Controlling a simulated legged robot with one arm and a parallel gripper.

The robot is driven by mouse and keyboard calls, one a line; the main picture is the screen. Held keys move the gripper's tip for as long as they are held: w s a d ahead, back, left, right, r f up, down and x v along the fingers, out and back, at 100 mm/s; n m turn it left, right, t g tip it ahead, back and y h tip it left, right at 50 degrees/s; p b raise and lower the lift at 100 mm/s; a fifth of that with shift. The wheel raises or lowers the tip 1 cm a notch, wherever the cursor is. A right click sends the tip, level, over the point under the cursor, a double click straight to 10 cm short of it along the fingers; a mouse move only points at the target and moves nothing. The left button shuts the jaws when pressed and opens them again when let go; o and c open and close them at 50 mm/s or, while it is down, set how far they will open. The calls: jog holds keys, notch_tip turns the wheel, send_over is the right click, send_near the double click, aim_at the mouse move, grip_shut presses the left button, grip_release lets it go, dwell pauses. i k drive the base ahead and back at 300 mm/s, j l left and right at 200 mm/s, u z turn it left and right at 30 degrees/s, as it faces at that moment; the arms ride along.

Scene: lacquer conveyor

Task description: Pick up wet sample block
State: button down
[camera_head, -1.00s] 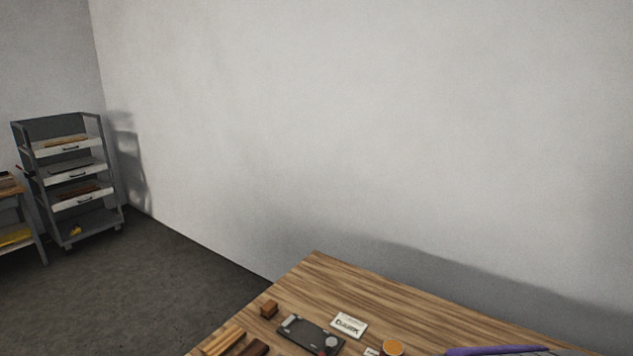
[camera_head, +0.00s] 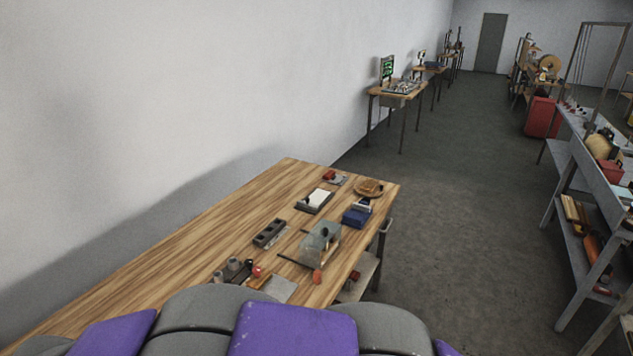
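I cannot make out a wet sample block for certain among the small items on the wooden table (camera_head: 215,225). Near the table's right end are a dark block with dark openings on top (camera_head: 270,233), a greyish clear box (camera_head: 320,243) and a blue box (camera_head: 356,215). A dark tray with a white sheet (camera_head: 315,201) lies behind them. My gripper is not in view. My own grey and purple body parts cover the bottom edge and hide the table's near side.
A grey shelf rack (camera_head: 590,200) stands at the right, with a red bin (camera_head: 540,117) beyond it. Smaller workbenches (camera_head: 400,95) line the wall farther back. The dark floor (camera_head: 450,180) between table and rack is clear.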

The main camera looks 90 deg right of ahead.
aim_at(369, 185)
jog(key=z, duration=3.35)
jog(key=i+l, duration=0.2)
jog(key=i, duration=0.3)
jog(key=i+l, duration=0.2)
jog(key=i, duration=0.3)
jog(key=i+l+u, duration=0.1)
jog(key=i+l, duration=0.15)
jog(key=i, duration=0.2)
jog(key=i+l, duration=0.25)
jog(key=i, duration=0.25)
jog(key=i+l+u, duration=0.1)
jog(key=i, duration=0.4)
jog(key=l, duration=0.15)
